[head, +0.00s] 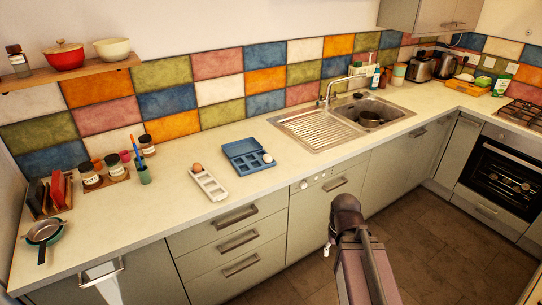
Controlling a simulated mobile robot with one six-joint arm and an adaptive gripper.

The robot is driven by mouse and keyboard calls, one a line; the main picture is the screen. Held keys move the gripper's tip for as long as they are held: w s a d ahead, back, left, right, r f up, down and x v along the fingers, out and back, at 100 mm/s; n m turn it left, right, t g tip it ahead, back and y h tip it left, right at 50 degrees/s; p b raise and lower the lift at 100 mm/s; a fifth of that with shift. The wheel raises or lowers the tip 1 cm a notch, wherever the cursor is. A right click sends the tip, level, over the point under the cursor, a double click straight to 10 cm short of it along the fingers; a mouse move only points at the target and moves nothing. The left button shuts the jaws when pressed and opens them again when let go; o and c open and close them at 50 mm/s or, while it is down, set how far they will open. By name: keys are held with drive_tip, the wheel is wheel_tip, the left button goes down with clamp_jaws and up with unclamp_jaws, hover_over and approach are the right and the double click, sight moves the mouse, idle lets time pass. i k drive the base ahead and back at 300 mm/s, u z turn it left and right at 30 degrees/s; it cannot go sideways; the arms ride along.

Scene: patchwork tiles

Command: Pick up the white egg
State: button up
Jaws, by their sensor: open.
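A white egg (267,158) sits in the right part of a blue open box (236,148) with several compartments, on the worktop left of the sink. A brown egg (197,168) sits at the far end of a white egg tray (215,190), just left of the blue box. My arm rises from the bottom of the picture, in front of the cabinets and well short of the white egg. I cannot make out my gripper's fingers; they seem hidden behind my arm.
A sink (345,117) with a pot (369,118) lies right of the blue box. A cup with a brush (143,172), jars (90,175) and a pan (44,232) stand on the left. A shelf (70,75) hangs upper left. The worktop (290,170) in front of the box is clear.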

sight(266, 158)
drive_tip(key=i, duration=1)
drive_tip(key=u, duration=0.55)
